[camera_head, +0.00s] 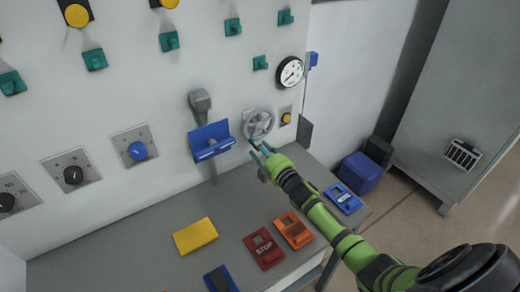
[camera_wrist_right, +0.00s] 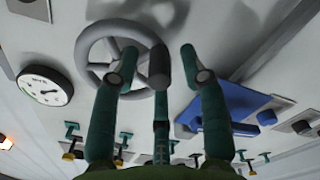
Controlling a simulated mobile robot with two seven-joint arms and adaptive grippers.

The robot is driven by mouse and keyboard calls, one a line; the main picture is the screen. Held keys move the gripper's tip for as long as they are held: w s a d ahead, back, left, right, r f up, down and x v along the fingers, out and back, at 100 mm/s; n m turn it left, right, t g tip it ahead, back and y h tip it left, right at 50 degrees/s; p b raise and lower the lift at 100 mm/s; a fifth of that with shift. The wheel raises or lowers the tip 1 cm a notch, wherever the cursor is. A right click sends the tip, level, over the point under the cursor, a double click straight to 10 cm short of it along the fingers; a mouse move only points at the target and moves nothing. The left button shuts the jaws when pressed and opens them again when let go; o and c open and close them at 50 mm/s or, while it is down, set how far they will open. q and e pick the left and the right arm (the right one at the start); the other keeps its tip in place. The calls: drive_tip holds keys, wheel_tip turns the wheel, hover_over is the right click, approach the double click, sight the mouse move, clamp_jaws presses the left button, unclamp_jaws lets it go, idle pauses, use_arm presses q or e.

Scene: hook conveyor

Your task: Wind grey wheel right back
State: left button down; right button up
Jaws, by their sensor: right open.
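The grey wheel (camera_head: 258,123) is mounted on the white wall panel, right of a blue shelf-like lever. My right gripper (camera_head: 258,151) is just below and in front of the wheel. In the right wrist view the wheel's round rim (camera_wrist_right: 86,58) shows behind the fingers. A dark grey handle (camera_wrist_right: 160,66) sticks out at the wheel's right edge there. The fingers of my right gripper (camera_wrist_right: 158,60) are spread, on either side of this handle, with a gap to it. Whether any finger touches the wheel cannot be told. My left gripper is out of view.
The blue lever piece (camera_head: 212,141) is close to the wheel's left. A pressure gauge (camera_head: 290,72) is above right, and a yellow button (camera_head: 286,118) is right of the wheel. The grey bench (camera_head: 150,240) below carries several coloured boxes. A blue crate (camera_head: 360,173) stands on the floor.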

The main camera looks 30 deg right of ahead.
drive_tip(key=s, duration=1.2)
drive_tip(key=shift+d, duration=0.45)
